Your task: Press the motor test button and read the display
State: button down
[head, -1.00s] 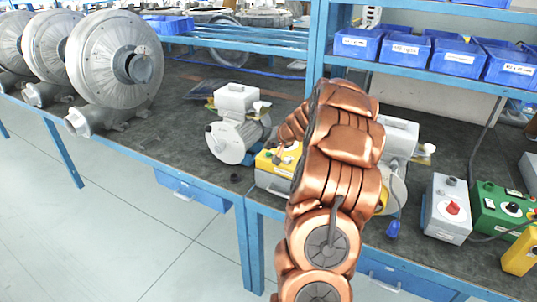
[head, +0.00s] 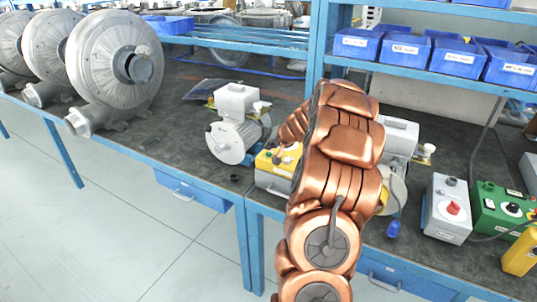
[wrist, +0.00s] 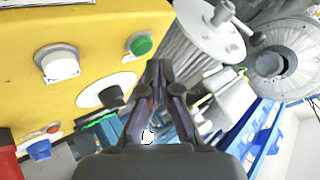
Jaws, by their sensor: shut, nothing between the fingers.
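A yellow control box (wrist: 100,80) fills the left of the wrist view. On its face are a green button (wrist: 141,45), a white round button or lamp (wrist: 58,62) and a black knob (wrist: 112,96) on a white disc. In the head view the yellow box (head: 270,178) stands on the bench, partly hidden by my arm. My gripper (wrist: 159,68) is shut and empty, its tips close to the green button in the picture; contact cannot be told. A dark-framed white strip (wrist: 40,3) is cut off at the top; no reading shows.
White-topped motors (head: 232,135) stand on either side of my arm. A grey box with a red knob (head: 447,208) and a green box (head: 500,208) are at the right. Large blowers (head: 110,60) fill the left end. Blue bins (head: 405,50) sit on the shelf above.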

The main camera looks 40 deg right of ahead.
aim_at(270, 154)
jog(key=shift+f, duration=0.2)
jog(key=shift+f+b, duration=0.25)
jog(key=shift+b, duration=0.2)
jog(key=shift+f+b, duration=0.35)
jog(key=shift+b, duration=0.05)
dwell(0.5)
dwell(0.4)
jog(key=shift+r+p, duration=0.4)
jog(key=shift+r, duration=0.4)
jog(key=shift+r+p, duration=1.3)
jog(key=shift+r, duration=1.25)
